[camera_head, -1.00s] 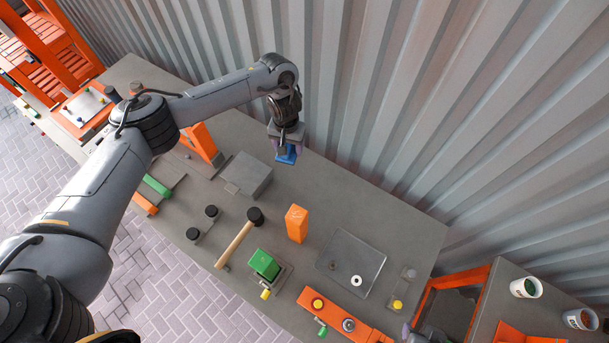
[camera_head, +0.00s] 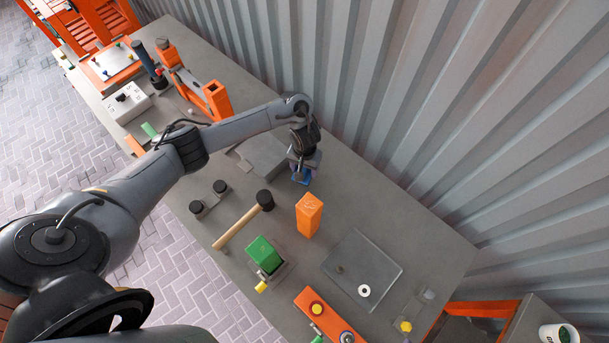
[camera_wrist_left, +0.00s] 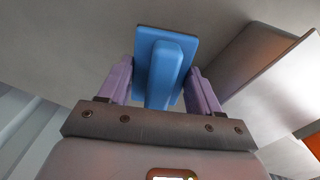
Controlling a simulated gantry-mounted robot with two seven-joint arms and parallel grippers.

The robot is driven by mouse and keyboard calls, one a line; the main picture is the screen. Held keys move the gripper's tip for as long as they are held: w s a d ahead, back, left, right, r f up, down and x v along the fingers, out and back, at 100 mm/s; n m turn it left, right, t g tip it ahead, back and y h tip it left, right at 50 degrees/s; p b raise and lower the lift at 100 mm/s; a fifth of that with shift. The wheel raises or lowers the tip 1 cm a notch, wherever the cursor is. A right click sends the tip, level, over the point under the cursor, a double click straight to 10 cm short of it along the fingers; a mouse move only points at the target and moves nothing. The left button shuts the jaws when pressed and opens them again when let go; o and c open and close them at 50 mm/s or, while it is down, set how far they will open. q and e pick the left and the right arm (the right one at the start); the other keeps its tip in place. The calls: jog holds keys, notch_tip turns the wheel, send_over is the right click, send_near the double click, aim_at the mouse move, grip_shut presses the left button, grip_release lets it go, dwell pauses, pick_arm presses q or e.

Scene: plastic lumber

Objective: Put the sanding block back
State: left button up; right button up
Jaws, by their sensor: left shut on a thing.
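The blue block (camera_head: 302,177), which I take to be the sanding block, is a flat plate with a raised grip bar. My left gripper (camera_head: 303,166) is shut on it at the back of the grey workbench, close to the corrugated wall. In the left wrist view the blue block (camera_wrist_left: 165,62) sits between the two purple fingers of the left gripper (camera_wrist_left: 162,85), held by its bar. Whether its plate touches the bench is hard to tell. A grey slab (camera_head: 264,156) is just left of the gripper, partly hidden by my arm. My right gripper is not in view.
A grey tray (camera_head: 362,268) with a white washer lies to the right. The bench back right of the gripper is bare.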

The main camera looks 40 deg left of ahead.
aim_at(305, 173)
pick_arm(q)
jog(key=shift+f+b, duration=0.55)
jog(key=shift+f, duration=1.4)
jog(key=shift+f, duration=0.1)
jog(key=o, duration=1.1)
